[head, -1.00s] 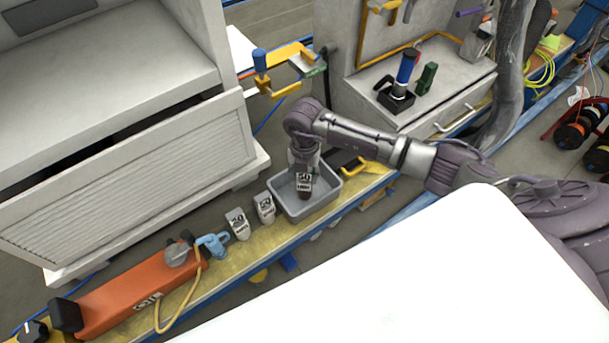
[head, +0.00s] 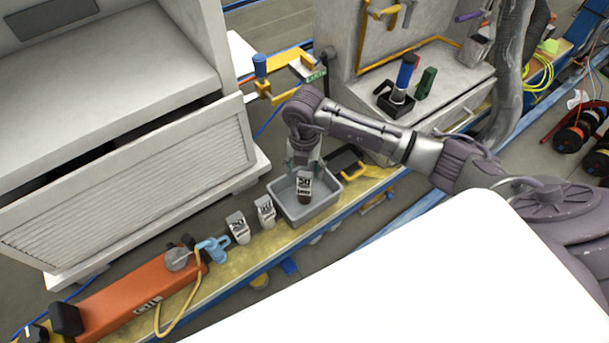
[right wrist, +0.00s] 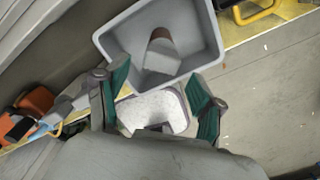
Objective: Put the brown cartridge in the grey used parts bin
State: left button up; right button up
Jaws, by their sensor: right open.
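The brown cartridge (head: 304,186), with a pale labelled body and a brown end, is inside the grey used parts bin (head: 331,200). In the right wrist view the cartridge (right wrist: 160,56) shows within the walls of the bin (right wrist: 212,38), brown end away from me. My right gripper (head: 304,164) is above the bin. In the right wrist view its green-padded fingers (right wrist: 158,78) are spread apart, with the cartridge beyond their tips and not held. Whether the cartridge rests flat or leans is unclear. My left gripper is not in view.
Two pale labelled cartridges (head: 238,228) (head: 265,211) stand left of the bin on the yellow bench. An orange tool (head: 135,293) and a light blue item (head: 213,247) lie farther left. A black and yellow item (head: 347,162) is just behind the bin.

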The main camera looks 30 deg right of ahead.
notch_tip(320, 180, up, 8)
jog(key=shift+f, duration=0.15)
jog(key=shift+a, duration=0.1)
